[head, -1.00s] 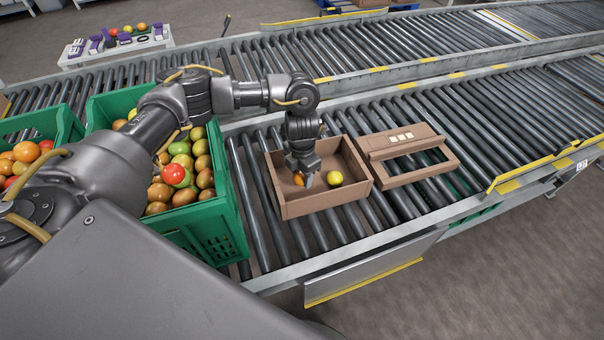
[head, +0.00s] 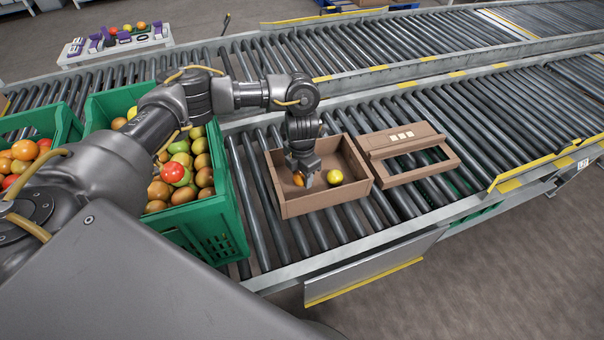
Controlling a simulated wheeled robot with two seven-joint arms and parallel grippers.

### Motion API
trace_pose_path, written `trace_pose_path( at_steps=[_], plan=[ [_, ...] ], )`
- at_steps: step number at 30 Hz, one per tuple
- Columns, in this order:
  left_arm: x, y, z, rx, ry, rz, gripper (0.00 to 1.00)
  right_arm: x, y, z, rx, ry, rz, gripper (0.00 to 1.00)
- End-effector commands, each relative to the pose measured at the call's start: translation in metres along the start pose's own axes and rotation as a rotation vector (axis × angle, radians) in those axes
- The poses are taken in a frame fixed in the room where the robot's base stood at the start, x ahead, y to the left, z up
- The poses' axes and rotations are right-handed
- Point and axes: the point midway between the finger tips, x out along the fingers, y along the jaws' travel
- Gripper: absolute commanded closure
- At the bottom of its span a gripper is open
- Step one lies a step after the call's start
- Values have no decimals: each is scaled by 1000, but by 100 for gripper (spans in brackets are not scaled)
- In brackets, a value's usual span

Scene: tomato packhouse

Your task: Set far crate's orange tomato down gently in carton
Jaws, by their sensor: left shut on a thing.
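The open brown carton (head: 324,200) sits on the near roller conveyor. My left gripper (head: 303,182) points down inside it and is shut on the orange tomato (head: 298,180), which is mostly hidden by the fingers. Whether the tomato touches the carton floor cannot be told. A yellow tomato (head: 334,176) lies in the carton just to the right of the gripper. Two green crates of mixed tomatoes stand at the left: one (head: 222,222) partly behind my left arm, the other (head: 68,127) at the picture's left edge. My right gripper is not in view.
A brown carton lid or frame (head: 440,172) with a window lies right of the carton on the rollers. Yellow-edged rails (head: 545,165) border the conveyor at right. A white bench (head: 115,52) with fruit and purple items stands at the back left. Rollers further right are clear.

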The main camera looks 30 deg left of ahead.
Motion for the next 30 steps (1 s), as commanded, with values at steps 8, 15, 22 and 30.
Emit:
trace_pose_path(
  at_steps=[8, 15, 22, 30],
  plan=[
    [5, 0, 0, 0, 0, 0, 65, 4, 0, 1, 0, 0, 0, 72],
    [7, 0, 0, 0, 0, 0, 65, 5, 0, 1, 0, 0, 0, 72],
    [7, 0, 0, 0, 0, 0, 52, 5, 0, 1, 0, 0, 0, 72],
    [7, 0, 0, 0, 0, 0, 29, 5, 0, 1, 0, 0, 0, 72]
  ],
)
